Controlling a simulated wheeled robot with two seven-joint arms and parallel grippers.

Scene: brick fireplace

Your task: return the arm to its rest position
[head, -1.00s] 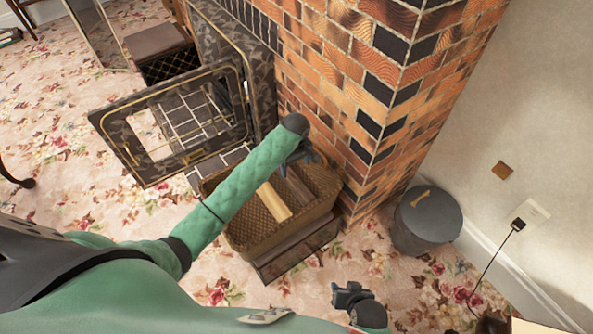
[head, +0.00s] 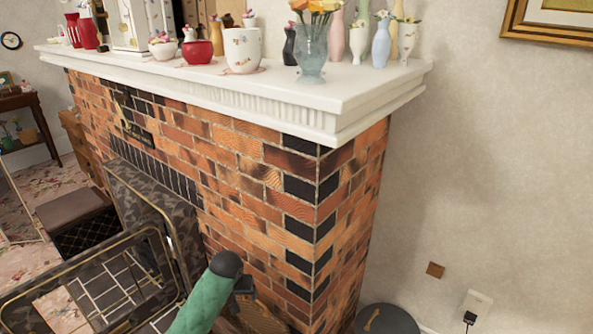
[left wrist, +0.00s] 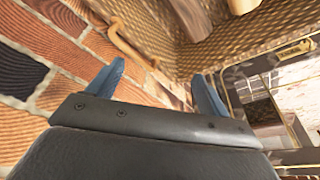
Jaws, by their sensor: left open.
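My left arm, in a green quilted sleeve, comes in at the bottom of the head view. Its gripper (head: 242,288) is beside the brick fireplace's front, partly hidden by the dark wrist. In the left wrist view the two blue fingers of the left gripper (left wrist: 158,76) are apart, with nothing held between them. A woven basket (left wrist: 262,42) lies just beyond them, with a curved handle (left wrist: 124,40) and pieces of wood (left wrist: 190,14). Only a bit of the basket (head: 262,318) shows in the head view. My right gripper is out of view.
The brick fireplace (head: 285,215) stands close to the gripper. Its patterned door (head: 75,262) is swung open at left. The white mantel (head: 345,105) above bears vases and pots. A grey lidded bin (head: 388,320) is at lower right.

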